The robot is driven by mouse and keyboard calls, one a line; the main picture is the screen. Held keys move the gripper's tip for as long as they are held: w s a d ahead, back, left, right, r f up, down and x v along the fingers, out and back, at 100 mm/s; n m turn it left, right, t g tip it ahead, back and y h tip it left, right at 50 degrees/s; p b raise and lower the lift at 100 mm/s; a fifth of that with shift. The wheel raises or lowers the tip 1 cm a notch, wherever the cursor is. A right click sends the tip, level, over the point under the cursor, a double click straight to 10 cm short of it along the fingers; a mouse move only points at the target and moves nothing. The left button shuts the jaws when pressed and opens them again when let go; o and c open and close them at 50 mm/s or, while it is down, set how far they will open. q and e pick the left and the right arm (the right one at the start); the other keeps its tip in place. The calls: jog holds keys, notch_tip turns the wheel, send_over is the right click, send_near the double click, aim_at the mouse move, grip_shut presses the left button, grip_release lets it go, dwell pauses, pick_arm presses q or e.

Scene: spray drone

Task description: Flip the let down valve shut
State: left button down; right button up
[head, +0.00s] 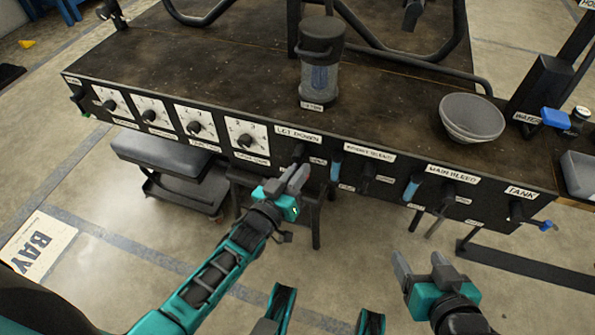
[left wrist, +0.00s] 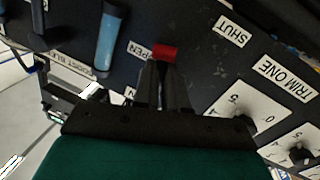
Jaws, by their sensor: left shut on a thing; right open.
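The let down valve sits on the front panel under the "LET DOWN" label (head: 298,134). A red piece of its lever (left wrist: 166,51) shows at my left fingertips in the left wrist view, beside the "OPEN" label; the "SHUT" label (left wrist: 232,30) is further right. My left gripper (head: 298,177) reaches up to the panel from below and is shut on the lever (left wrist: 165,80), hiding most of it. How far the lever is turned is hard to tell. My right gripper (head: 422,268) is open and empty, off the panel at lower right.
Blue-handled levers (head: 336,168) (head: 412,188) hang right of the valve. Dials (head: 246,140) line the panel to its left. A lidded canister (head: 320,65) and a grey bowl (head: 471,118) stand on the bench. A stool (head: 170,150) is below. Floor in front is clear.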

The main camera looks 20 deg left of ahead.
pick_arm(q)
jog(key=m+p, duration=0.1)
jog(key=a+m+p, duration=0.1)
jog(key=m, duration=0.1)
dwell(0.4)
jog(key=c, duration=1.2)
grip_release()
jog(key=shift+s, duration=0.15)
